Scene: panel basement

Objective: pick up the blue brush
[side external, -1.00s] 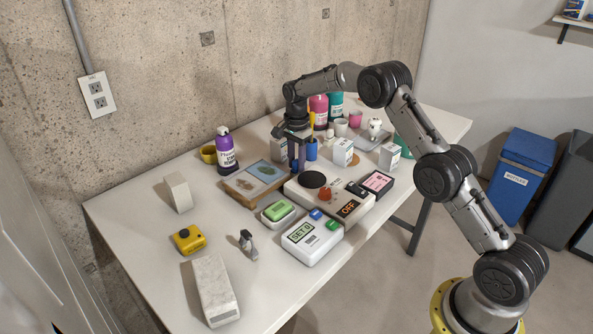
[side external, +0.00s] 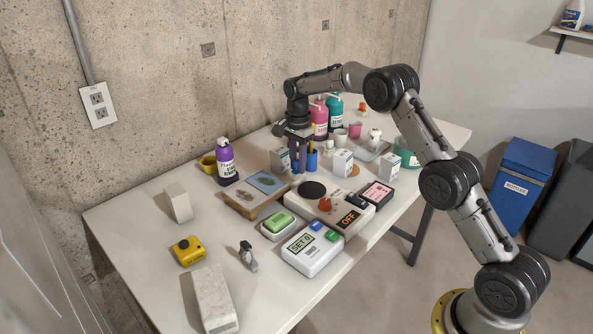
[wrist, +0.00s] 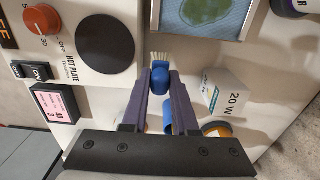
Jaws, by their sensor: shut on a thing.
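The blue brush (wrist: 160,86) shows in the wrist view between my fingertips, with pale bristles (wrist: 160,57) pointing to the top of the picture. My gripper (wrist: 160,80) is shut on it, one finger on each side. I cannot tell whether the brush touches the table.
A hot plate (side external: 330,208) is in front, and a board with pictures (side external: 243,206) lies left. Bottles (side external: 335,112) stand behind. The front-left table (side external: 140,215) has free room.

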